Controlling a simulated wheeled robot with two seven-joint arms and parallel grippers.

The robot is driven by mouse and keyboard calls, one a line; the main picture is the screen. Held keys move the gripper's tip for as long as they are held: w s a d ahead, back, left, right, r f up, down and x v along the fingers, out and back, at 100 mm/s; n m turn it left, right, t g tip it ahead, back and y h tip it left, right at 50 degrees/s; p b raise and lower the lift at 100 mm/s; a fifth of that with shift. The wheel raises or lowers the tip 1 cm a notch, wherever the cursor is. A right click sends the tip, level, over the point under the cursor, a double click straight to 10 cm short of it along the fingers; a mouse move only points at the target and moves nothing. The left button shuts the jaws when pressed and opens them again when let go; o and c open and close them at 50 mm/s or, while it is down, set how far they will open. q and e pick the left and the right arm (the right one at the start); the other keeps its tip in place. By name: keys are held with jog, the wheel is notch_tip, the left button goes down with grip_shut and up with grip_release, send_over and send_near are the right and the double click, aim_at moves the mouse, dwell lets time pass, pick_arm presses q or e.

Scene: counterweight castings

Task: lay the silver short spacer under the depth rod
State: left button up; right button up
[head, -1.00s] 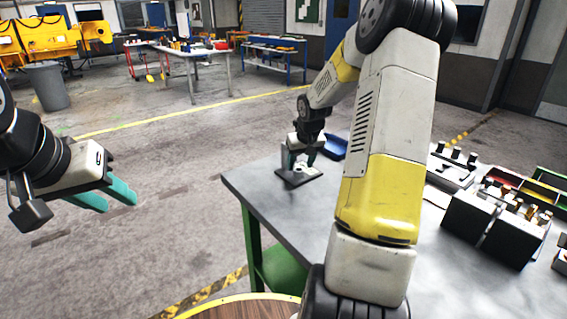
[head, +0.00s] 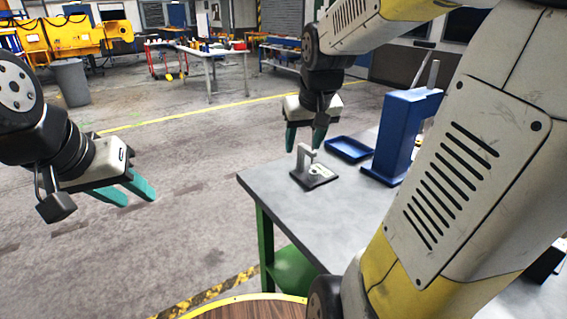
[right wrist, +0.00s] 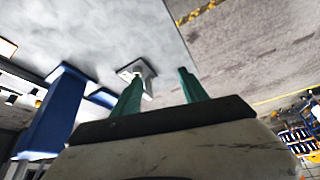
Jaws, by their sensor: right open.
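A small grey gauge stand (head: 301,160) with an upright post and a short overhanging arm is fixed on a dark base plate (head: 322,181) near the table's far left corner. A small pale silver ring-like piece, perhaps the short spacer (head: 317,169), lies on the plate under the arm. The depth rod is too small to make out. My right gripper (head: 303,148) is open and empty, just behind and above the stand. In the right wrist view the base plate (right wrist: 149,84) shows beyond the open fingers (right wrist: 160,76). My left gripper (head: 139,198) is open and empty, off the table.
A blue tray (head: 349,149) lies right of the stand, and a tall blue column (head: 394,138) stands beside it. The grey tabletop (head: 300,215) in front is clear. My right arm hides the table's right side.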

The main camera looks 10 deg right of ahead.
jog(key=s+a+y, duration=0.1)
jog(key=s+a, duration=0.2)
jog(key=s, duration=0.3)
jog(key=s+a+t+y, duration=0.1)
jog(key=s+a, duration=0.2)
jog(key=s, duration=0.4)
jog(key=shift+s+r, duration=0.25)
jog(key=shift+r, duration=0.2)
